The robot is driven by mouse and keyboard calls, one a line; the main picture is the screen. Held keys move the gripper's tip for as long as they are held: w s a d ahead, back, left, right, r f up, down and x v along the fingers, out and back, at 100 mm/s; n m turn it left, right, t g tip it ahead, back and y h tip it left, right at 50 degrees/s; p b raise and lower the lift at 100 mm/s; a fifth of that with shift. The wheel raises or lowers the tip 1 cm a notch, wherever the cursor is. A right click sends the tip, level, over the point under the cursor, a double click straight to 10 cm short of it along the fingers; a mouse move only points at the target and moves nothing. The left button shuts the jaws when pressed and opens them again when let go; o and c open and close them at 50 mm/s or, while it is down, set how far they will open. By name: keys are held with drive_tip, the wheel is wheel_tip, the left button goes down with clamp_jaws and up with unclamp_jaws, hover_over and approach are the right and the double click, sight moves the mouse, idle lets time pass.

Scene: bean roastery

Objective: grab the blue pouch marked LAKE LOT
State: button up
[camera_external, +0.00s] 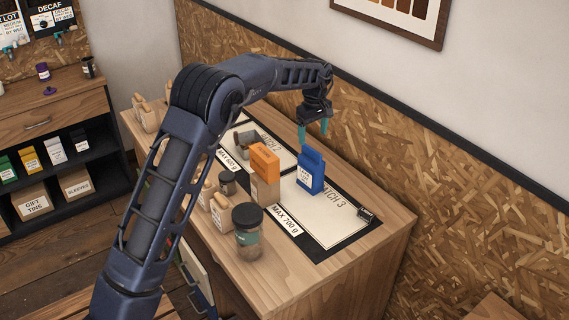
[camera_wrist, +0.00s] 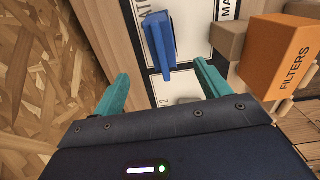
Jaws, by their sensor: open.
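The blue pouch (camera_external: 311,172) stands upright on the white mat labelled BATCH 3 (camera_external: 325,218), near its back left end. A white label shows on its front, too small to read here. My gripper (camera_external: 313,131) is above the worktop, above and close to the pouch in the external view. Its two teal fingers (camera_wrist: 160,90) are apart with nothing between them.
An orange box marked FILTERS (camera_wrist: 279,52) sits on a tan box beside the pouch; the orange box (camera_external: 265,161) also shows in the external view. A dark-lidded jar (camera_external: 247,232) stands at the front of the worktop. A chipboard wall (camera_external: 400,160) runs behind.

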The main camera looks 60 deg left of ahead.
sight(312, 148)
wheel_tip(312, 148, down, 9)
drive_tip(key=shift+s+f, duration=0.15)
drive_tip(key=shift+f, duration=0.05)
idle(0.4)
drive_tip(key=shift+d, duration=0.1)
drive_tip(key=shift+c, duration=0.3)
drive_tip(key=c, duration=1.5)
drive_tip(key=shift+r, duration=0.1)
